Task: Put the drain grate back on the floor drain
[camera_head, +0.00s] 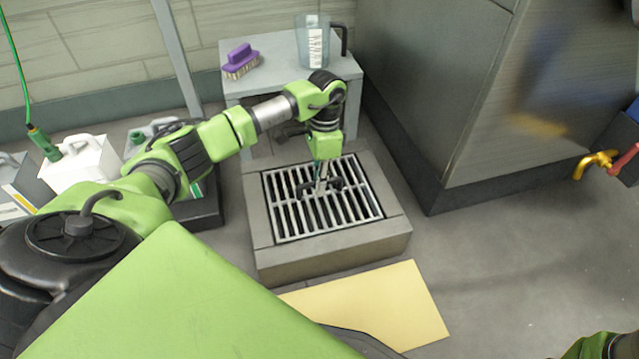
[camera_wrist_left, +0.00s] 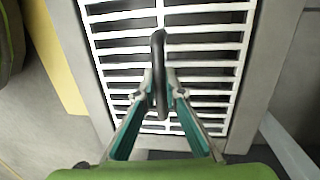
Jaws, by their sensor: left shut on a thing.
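The drain grate (camera_head: 285,216) is a grey metal grid of slots with a dark handle at its middle. It lies within the raised grey frame of the floor drain (camera_head: 330,258) in the head view, and looks about level with the rim. My left gripper (camera_head: 322,188) points down over the grate's middle, shut on the handle. In the left wrist view, the fingers of my left gripper (camera_wrist_left: 160,92) close on the dark handle (camera_wrist_left: 158,55), with the grate's bars (camera_wrist_left: 208,28) below. I cannot tell whether the grate sits fully down. My right gripper is not in view.
A grey table (camera_head: 275,62) behind the drain holds a purple brush (camera_head: 241,60) and a clear jug (camera_head: 313,42). White jugs (camera_head: 82,163) stand at left. A yellow sheet (camera_head: 375,306) lies in front. A metal cabinet (camera_head: 440,95) stands at right; floor beside it is clear.

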